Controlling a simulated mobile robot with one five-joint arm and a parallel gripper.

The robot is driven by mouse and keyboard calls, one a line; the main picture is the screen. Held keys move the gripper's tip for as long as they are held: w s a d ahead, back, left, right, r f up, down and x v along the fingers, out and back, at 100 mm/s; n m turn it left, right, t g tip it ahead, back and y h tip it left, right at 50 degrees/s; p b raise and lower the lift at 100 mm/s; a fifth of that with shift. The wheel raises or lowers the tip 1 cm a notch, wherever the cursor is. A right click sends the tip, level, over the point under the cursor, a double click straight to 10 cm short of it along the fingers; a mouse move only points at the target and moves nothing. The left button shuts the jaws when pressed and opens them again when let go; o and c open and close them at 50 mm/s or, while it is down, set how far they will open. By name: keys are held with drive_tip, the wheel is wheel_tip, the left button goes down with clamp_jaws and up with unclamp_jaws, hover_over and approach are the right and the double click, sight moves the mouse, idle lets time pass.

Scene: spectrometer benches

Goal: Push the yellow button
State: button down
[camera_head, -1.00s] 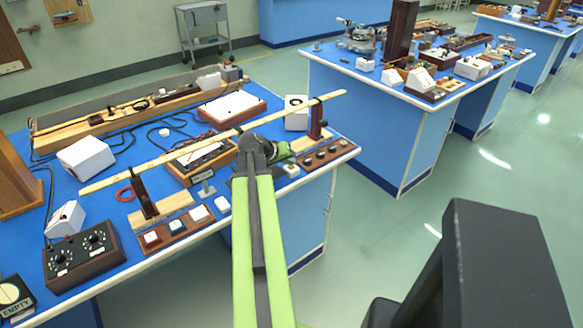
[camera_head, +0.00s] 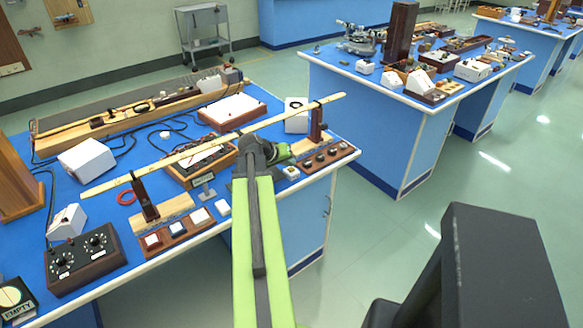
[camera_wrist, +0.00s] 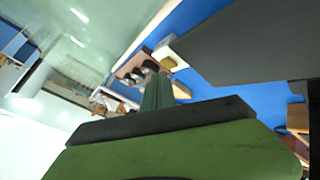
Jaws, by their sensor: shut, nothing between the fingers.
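A small white box (camera_wrist: 166,46) with a yellow face, the yellow button (camera_wrist: 169,62), shows in the wrist view just beyond and right of my fingertips. In the head view, a small pale box (camera_head: 291,172) beside my gripper looks like the same one; its button colour is hard to tell there. My gripper (camera_wrist: 157,76) is shut and empty, pointing toward the area beside the button. In the head view my green gripper (camera_head: 283,150) is partly hidden behind my arm, above the right end of the blue bench. I cannot tell whether the fingertips touch anything.
A long wooden ruler (camera_head: 180,155) lies across two dark stands near my arm. A wooden strip with dark knobs (camera_head: 328,156) stands right of the gripper. Open floor separates the benches.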

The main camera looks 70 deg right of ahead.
drive_tip(key=shift+r, duration=0.2)
wheel_tip(320, 180, up, 5)
drive_tip(key=p, duration=0.5)
idle(0.3)
drive_tip(key=shift+s, duration=0.1)
idle(0.5)
